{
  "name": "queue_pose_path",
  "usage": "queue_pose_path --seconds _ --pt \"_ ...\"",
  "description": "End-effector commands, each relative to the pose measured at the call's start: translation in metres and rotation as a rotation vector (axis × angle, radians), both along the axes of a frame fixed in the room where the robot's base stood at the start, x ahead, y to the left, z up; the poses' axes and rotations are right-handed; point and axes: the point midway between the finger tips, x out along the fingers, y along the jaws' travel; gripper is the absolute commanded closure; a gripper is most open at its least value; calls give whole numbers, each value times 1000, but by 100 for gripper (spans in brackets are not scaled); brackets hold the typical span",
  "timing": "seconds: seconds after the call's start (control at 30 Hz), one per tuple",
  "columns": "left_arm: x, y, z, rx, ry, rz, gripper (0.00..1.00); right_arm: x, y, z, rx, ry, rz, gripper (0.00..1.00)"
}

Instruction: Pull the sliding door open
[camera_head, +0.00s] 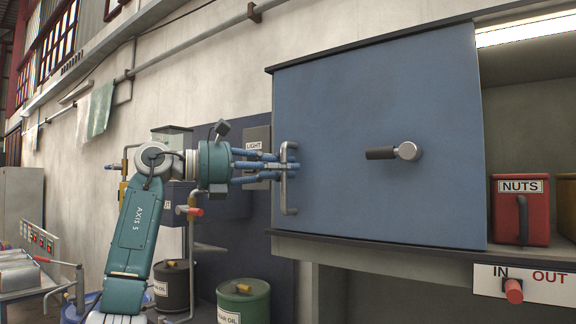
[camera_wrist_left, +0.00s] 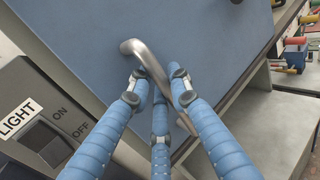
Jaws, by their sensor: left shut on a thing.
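The blue sliding door (camera_head: 375,110) covers the left part of the cabinet front, and the right part stands uncovered. A metal bar handle (camera_head: 289,205) is fixed upright near the door's left edge. My left gripper (camera_head: 290,166) comes in from the left with its blue fingers shut on this handle. In the left wrist view the handle (camera_wrist_left: 145,58) runs between the fingers (camera_wrist_left: 165,85), with its upper end showing beyond them. A second, round-ended handle with a dark grip (camera_head: 395,152) sits at the door's middle. My right gripper is not in view.
A red NUTS bin (camera_head: 520,210) stands on the cabinet shelf to the right. An IN/OUT plate (camera_head: 530,285) with a red knob is below. A LIGHT switch box (camera_head: 257,150) is behind my gripper. Drums, including a green one (camera_head: 243,300), stand below.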

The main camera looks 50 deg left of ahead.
Motion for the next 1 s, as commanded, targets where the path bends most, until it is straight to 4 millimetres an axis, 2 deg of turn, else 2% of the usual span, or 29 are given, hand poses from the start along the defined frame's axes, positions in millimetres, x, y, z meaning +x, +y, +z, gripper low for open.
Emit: queue_pose_path --seconds 0.13,0.17,0.23,0.5,0.63,0.77,1.0 --pt "-1 0 1 -1 -3 0 100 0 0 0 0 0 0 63" --pt "-1 0 1 -1 -3 0 75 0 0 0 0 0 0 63" --pt "-1 0 1 -1 -3 0 63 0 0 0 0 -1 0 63" --pt "0 0 1 0 -1 0 63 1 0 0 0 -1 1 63" --pt "-8 3 1 -1 -3 2 63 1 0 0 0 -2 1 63" --pt "-28 9 1 -2 -5 3 63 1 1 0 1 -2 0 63" --pt "-78 25 2 -3 -6 2 63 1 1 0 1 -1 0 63"
